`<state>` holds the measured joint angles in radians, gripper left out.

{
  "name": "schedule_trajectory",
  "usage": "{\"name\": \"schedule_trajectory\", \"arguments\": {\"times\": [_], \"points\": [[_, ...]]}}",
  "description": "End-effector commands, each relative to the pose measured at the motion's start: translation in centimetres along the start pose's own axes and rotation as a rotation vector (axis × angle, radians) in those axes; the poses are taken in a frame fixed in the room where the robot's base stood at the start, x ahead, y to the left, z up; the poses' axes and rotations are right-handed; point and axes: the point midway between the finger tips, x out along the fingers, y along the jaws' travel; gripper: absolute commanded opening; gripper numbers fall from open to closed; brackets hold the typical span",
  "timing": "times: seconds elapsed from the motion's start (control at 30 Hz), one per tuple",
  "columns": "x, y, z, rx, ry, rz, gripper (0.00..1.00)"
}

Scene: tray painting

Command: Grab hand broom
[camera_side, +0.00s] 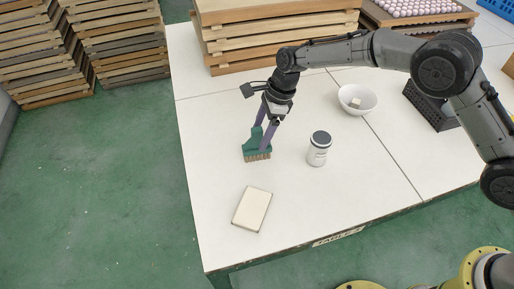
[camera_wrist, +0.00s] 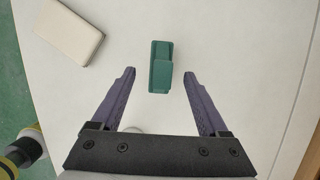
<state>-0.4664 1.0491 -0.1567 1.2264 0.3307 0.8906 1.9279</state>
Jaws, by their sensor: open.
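The hand broom (camera_side: 256,147) is green with brown bristles and stands bristles down on the white table. In the wrist view the green broom (camera_wrist: 161,67) shows from above, just ahead of and between the two fingertips. My gripper (camera_side: 264,136) has purple fingers spread apart at the broom in the side view. In the wrist view my gripper (camera_wrist: 159,75) is open, with a gap on both sides of the broom. I cannot tell from the side view whether a finger touches it.
A cream block (camera_side: 252,209) lies near the front edge; it also shows in the wrist view (camera_wrist: 69,35). A white jar with a dark lid (camera_side: 318,149) stands right of the broom. A white bowl (camera_side: 357,99), a black crate (camera_side: 432,106) and stacked wooden trays (camera_side: 270,35) stand farther back.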

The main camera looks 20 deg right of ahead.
Motion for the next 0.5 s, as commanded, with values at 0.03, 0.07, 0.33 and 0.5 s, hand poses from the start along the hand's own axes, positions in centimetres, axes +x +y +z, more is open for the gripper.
{"name": "schedule_trajectory", "arguments": {"times": [0.03, 0.07, 0.33, 0.5], "points": [[0.3, 0.0, 0.1, -0.001, 0.0, 0.0, 0.78], [0.6, 0.0, 0.1, -0.001, 0.0, 0.001, 0.78], [4.2, -0.1, 0.6, -0.001, 0.001, 0.001, 0.78], [5.2, -0.1, 0.6, -0.001, -0.001, -0.001, 0.78]]}}
